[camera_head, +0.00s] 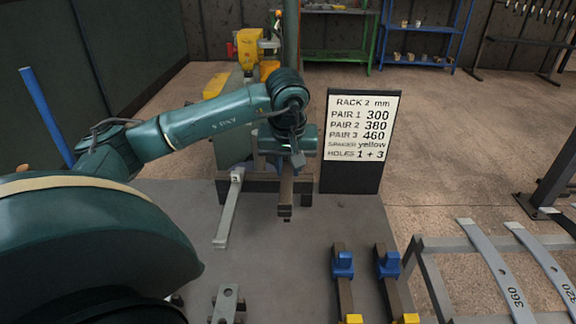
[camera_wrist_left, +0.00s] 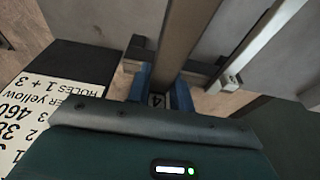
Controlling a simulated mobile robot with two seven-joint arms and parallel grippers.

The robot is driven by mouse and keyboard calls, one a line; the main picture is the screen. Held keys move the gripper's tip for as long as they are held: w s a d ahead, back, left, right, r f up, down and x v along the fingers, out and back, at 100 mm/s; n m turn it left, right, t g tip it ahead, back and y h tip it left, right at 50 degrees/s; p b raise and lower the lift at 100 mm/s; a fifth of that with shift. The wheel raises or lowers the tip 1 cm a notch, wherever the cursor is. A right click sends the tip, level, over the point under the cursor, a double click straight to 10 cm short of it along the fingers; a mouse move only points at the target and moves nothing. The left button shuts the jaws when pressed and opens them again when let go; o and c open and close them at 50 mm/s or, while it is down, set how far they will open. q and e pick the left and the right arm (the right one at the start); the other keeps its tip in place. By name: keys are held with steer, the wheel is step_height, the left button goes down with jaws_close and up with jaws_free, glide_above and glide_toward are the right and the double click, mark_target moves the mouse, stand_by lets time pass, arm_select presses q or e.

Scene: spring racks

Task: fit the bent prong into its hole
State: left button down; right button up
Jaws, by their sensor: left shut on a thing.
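My left gripper (camera_head: 287,172) points down near the back edge of the grey table. In the left wrist view its two blue fingers (camera_wrist_left: 162,92) are shut on a brown bar (camera_wrist_left: 187,40) by the end marked 4. In the head view this bar (camera_head: 286,198) reaches toward the front from a dark cross-rail (camera_head: 262,185). A paler grey bar marked 3 (camera_head: 228,212) lies to its left, also from the rail. I cannot tell which bar is the bent prong, nor whether the held end is seated; fingers and wrist hide it. My right gripper is not in view.
A sign (camera_head: 361,125) stands right of the rail, close to the gripper. Two brown bars with blue blocks (camera_head: 343,265) and yellow ends stand at the front right. A holed grey plate (camera_head: 226,303) is at the front. A rack with curved strips (camera_head: 497,268) stands right.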

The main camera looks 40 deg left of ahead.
arm_select(q)
steer(key=shift+f+b, duration=0.5)
steer(key=shift+f, duration=0.05)
stand_by(1.3)
steer(key=shift+f, duration=0.1)
steer(key=shift+f+b, duration=2)
steer(key=shift+f, duration=0.45)
stand_by(0.3)
steer(key=c, duration=1.3)
jaws_free()
steer(key=shift+o, duration=0.7)
steer(key=shift+f, duration=0.1)
